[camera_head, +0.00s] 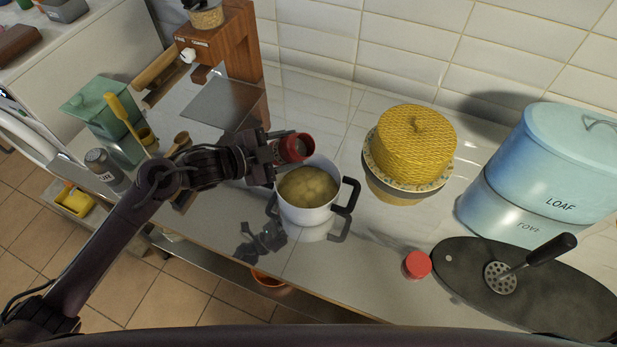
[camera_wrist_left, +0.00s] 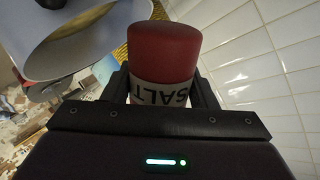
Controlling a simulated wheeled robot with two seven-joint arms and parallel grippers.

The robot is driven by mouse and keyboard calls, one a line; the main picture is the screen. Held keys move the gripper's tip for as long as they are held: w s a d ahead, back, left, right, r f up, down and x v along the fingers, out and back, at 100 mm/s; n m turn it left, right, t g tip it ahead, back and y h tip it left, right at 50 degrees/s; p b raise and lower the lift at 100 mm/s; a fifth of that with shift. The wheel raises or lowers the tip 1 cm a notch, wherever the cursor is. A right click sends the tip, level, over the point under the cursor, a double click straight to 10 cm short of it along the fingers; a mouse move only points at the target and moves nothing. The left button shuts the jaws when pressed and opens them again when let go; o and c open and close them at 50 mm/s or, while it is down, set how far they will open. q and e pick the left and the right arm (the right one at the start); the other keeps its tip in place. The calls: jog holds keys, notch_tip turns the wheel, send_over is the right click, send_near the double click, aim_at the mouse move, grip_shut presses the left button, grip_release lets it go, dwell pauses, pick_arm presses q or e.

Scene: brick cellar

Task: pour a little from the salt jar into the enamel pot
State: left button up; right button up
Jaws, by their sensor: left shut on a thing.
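The salt jar (camera_head: 286,149) is red with a pale label, and my left gripper (camera_head: 272,152) is shut around it. It is tilted just above the back rim of the enamel pot, its open end towards the right. The wrist view shows the red jar (camera_wrist_left: 165,55) with "SALT" upside down between the fingers. The white enamel pot (camera_head: 308,214) stands upright on the counter with dark handles and yellowish lumpy contents. The pot also shows at the wrist view's upper left (camera_wrist_left: 105,45). Whether salt is falling cannot be told. My right gripper is out of view.
A red lid (camera_head: 417,265) lies on the counter near a dark board (camera_head: 470,290) with a slotted masher (camera_head: 502,277). A yellow domed cover (camera_head: 412,145) and a blue loaf tin (camera_head: 545,165) stand behind. A wooden grinder (camera_head: 232,45) stands back left.

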pick_arm(q)
jog(key=shift+a, duration=0.15)
jog(key=shift+d, duration=0.2)
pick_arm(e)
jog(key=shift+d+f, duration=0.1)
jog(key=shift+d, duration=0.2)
pick_arm(q)
jog(key=shift+a+f, duration=0.1)
jog(key=shift+a, duration=0.1)
jog(key=shift+d, duration=0.15)
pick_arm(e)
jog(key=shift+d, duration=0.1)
pick_arm(q)
jog(key=shift+y, duration=0.3)
jog(key=shift+r+m, duration=0.2)
jog(key=shift+m, duration=0.1)
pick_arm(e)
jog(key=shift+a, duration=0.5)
